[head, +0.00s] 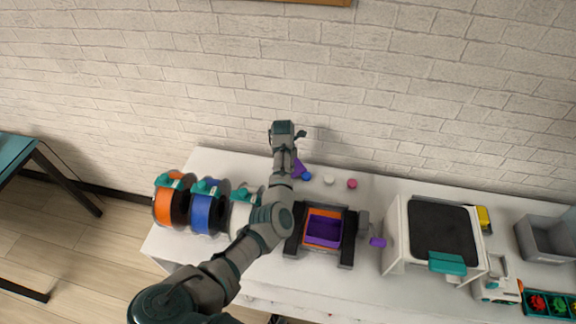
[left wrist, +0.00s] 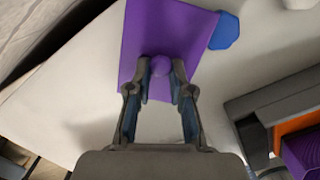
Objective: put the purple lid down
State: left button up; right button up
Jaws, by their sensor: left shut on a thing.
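The purple lid (left wrist: 170,30) is a flat purple plate with a small round knob. My left gripper (left wrist: 160,72) is shut on that knob in the left wrist view. In the head view only part of the lid (head: 299,168) shows, beside my left wrist near the back edge of the white table (head: 217,162). The gripper's fingertips are hidden there by my own arm. I cannot tell whether the lid touches the table. My right gripper is in neither view.
A blue piece (head: 307,176) is close beside the lid. White (head: 329,180) and pink (head: 352,184) pieces lie to its right. Spools, orange (head: 163,206) and blue (head: 203,213), stand at left. A purple box (head: 323,229) sits in a dark-sided frame, and a black-topped machine (head: 440,232) stands right.

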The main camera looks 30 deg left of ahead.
pick_arm(q)
jog(key=shift+f, duration=0.15)
jog(key=o, duration=0.6)
jog(key=shift+o, duration=1.1)
jog(key=shift+a, duration=0.2)
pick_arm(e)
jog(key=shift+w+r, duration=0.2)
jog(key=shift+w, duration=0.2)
pick_arm(q)
notch_tip(320, 180, up, 13)
jog(key=s+p, duration=0.1)
jog(key=shift+a, duration=0.15)
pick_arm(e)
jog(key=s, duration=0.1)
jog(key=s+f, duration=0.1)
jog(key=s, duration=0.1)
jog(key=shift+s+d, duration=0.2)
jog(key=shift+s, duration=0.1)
pick_arm(q)
jog(key=shift+s, duration=0.1)
